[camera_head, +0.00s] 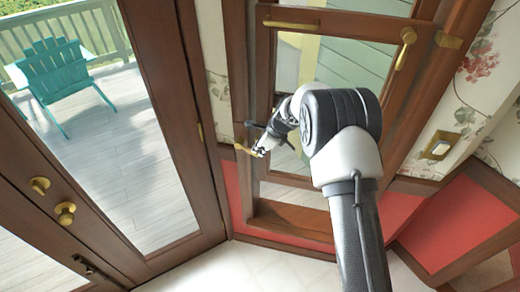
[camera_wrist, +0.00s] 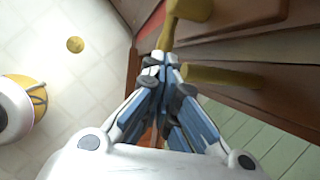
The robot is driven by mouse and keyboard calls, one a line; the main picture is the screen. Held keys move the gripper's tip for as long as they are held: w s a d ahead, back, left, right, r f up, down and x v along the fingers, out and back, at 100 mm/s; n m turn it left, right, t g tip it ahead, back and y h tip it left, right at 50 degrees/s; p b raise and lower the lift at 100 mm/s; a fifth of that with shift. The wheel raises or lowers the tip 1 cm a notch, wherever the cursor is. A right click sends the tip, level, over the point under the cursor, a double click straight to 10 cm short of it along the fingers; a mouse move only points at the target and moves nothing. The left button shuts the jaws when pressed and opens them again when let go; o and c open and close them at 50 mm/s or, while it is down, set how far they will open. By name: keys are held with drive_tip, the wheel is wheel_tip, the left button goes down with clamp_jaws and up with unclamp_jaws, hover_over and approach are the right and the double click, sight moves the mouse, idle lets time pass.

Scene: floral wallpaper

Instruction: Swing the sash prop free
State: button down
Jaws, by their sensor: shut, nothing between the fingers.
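A small brass bar (camera_head: 244,150), which looks like the sash prop, sits low at the left side of the wooden window frame (camera_head: 262,70). My gripper (camera_head: 259,152) is right beside it. In the wrist view, my gripper (camera_wrist: 160,58) is shut and empty, with its tips at or very near the narrow end of a brass piece (camera_wrist: 188,9). I cannot tell whether they touch. A second brass bar (camera_wrist: 225,77) lies along the wood just right of the fingers. Which brass piece in the wrist view is the prop is unclear.
A brass lever handle (camera_head: 407,48) and a brass bar (camera_head: 291,24) are on the window's upper wood. A glazed door with brass knobs (camera_head: 65,213) stands close on the left. A wooden sill (camera_head: 292,218) lies below my gripper.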

drive_tip(key=shift+f+y+b, duration=0.3)
drive_tip(key=shift+f+b, duration=0.05)
drive_tip(key=shift+b, duration=0.45)
